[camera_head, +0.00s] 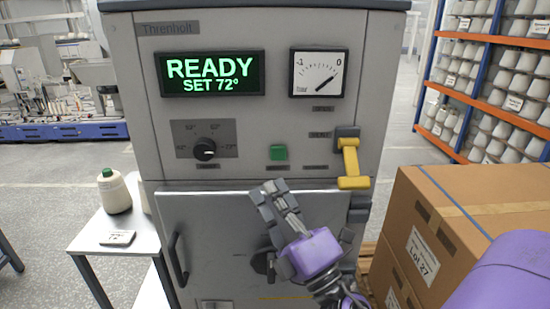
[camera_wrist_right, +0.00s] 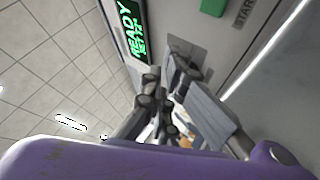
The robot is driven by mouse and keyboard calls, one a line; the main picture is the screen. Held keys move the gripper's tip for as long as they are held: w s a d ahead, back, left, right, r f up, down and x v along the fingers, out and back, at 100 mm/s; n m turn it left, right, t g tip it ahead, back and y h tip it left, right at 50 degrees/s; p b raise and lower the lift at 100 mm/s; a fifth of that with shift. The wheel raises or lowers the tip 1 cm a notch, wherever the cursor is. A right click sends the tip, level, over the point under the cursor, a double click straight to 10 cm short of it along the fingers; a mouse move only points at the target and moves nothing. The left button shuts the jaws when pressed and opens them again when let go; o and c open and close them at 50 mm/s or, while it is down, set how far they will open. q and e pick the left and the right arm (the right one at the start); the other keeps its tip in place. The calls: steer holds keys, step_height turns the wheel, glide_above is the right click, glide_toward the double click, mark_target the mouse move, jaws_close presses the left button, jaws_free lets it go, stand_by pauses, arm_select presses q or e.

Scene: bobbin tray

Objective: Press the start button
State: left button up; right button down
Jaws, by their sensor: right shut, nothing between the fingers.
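The start button (camera_head: 278,153) is a small green square on the grey machine's panel, right of the dial. It also shows at the top of the right wrist view (camera_wrist_right: 213,6), beside a partly cut-off "START" label. My right gripper (camera_head: 268,190) is shut and empty. It is below and slightly left of the button in the head view, apart from it in the picture, in front of the machine's lower door. The display (camera_head: 210,74) reads "READY SET 72°". My left gripper is not in view.
A black dial (camera_head: 204,149) and a yellow lever (camera_head: 351,165) flank the button. A gauge (camera_head: 318,74) is above.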

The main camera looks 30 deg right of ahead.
mark_target(278, 153)
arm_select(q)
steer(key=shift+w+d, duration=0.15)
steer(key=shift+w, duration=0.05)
arm_select(e)
steer(key=w+d, duration=0.4)
steer(key=w, duration=0.3)
steer(key=shift+w+d+r, duration=0.15)
steer(key=shift+w+d, duration=0.15)
steer(key=shift+d, duration=0.05)
steer(key=shift+w, duration=0.1)
stand_by(1.6)
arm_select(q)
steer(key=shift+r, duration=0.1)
arm_select(e)
steer(key=shift+w+d, duration=0.2)
steer(key=shift+w, duration=0.05)
steer(key=shift+w+d, duration=0.25)
steer(key=shift+w, duration=0.1)
stand_by(0.7)
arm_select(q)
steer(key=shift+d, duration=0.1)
arm_select(e)
steer(key=shift+s, duration=0.1)
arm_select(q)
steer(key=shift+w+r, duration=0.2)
arm_select(e)
steer(key=shift+s+a, duration=0.45)
steer(key=shift+s, duration=0.2)
